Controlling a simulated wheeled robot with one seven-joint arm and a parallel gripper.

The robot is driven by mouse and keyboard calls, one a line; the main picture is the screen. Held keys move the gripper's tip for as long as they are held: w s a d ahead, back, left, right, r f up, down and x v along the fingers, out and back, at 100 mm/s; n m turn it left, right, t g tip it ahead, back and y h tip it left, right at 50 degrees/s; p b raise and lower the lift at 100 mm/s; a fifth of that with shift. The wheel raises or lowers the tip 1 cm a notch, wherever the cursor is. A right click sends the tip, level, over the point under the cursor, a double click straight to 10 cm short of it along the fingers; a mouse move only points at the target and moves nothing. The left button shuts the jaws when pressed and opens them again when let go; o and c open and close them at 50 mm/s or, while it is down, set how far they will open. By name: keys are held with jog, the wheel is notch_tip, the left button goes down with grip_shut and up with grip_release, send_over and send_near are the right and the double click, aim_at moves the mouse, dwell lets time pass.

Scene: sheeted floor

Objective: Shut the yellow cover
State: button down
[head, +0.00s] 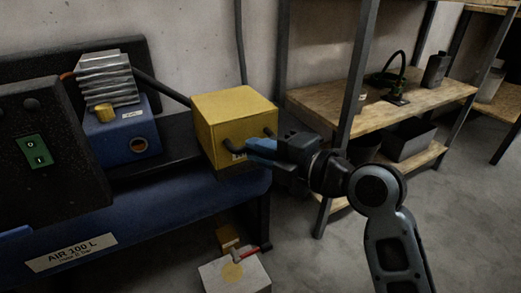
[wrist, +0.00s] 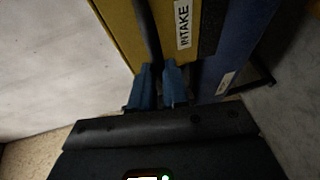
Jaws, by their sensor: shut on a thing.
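The yellow cover (head: 233,112) is a box-shaped yellow housing at the right end of the blue compressor, in the middle of the head view. A dark bar handle stands out from its front; its ends show at either side of my gripper. My gripper (head: 252,148) has blue fingers and reaches the handle from the right. In the wrist view the fingers (wrist: 159,75) are shut on the dark handle (wrist: 148,30), one on each side. The yellow cover (wrist: 118,22) and its INTAKE label (wrist: 184,25) show beyond them. I cannot tell whether the cover is fully closed.
The blue compressor tank (head: 150,215) and its dark panel with a green switch (head: 33,150) fill the left. A wooden shelf rack (head: 335,98) stands close behind my arm at the right. A pale box (head: 230,275) with a red handle is on the floor below.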

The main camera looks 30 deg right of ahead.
jog(key=c, duration=1.1)
grip_release()
jog(key=shift+s+d+f, duration=0.1)
jog(key=shift+s+f, duration=0.05)
jog(key=shift+f, duration=0.8)
jog(key=shift+r, duration=0.1)
jog(key=shift+r+p+v, duration=0.15)
jog(key=shift+p+v, duration=0.25)
jog(key=shift+v, duration=1.55)
jog(key=shift+r+p+v, duration=0.15)
jog(key=shift+p+v, duration=0.2)
jog(key=shift+v, duration=1.55)
